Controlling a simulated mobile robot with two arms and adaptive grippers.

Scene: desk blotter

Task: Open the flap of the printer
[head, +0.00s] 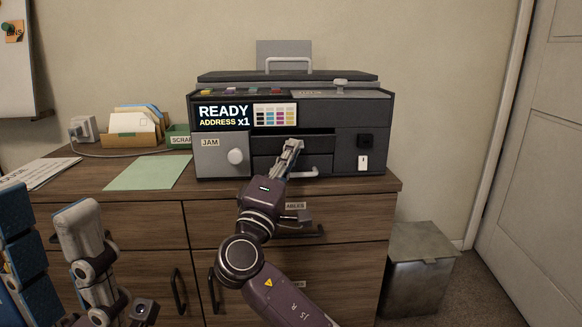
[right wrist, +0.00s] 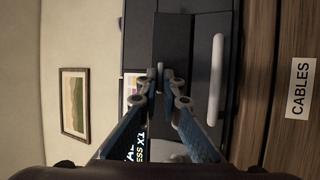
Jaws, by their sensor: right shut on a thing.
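The printer (head: 345,110) is a dark grey box on the wooden cabinet. Its front has a lit READY display and a lighter JAM door (head: 210,143) with a round knob (head: 235,156). My right gripper (head: 294,146) is at the dark front panel right of that door. In the right wrist view, its fingertips (right wrist: 161,75) are shut on a small tab of the dark flap (right wrist: 174,42). A pale bar handle (right wrist: 215,75) lies beside the gripper, apart from it. My left gripper (head: 80,230) is at the lower left, away from the printer; its jaw state is unclear.
A green sheet (head: 150,172), a card box (head: 133,135) and a green SCRAP tray (head: 178,137) stand left of the printer. The cabinet drawers below have dark handles. A metal bin (head: 417,268) stands at right on the floor, near the door (head: 535,140).

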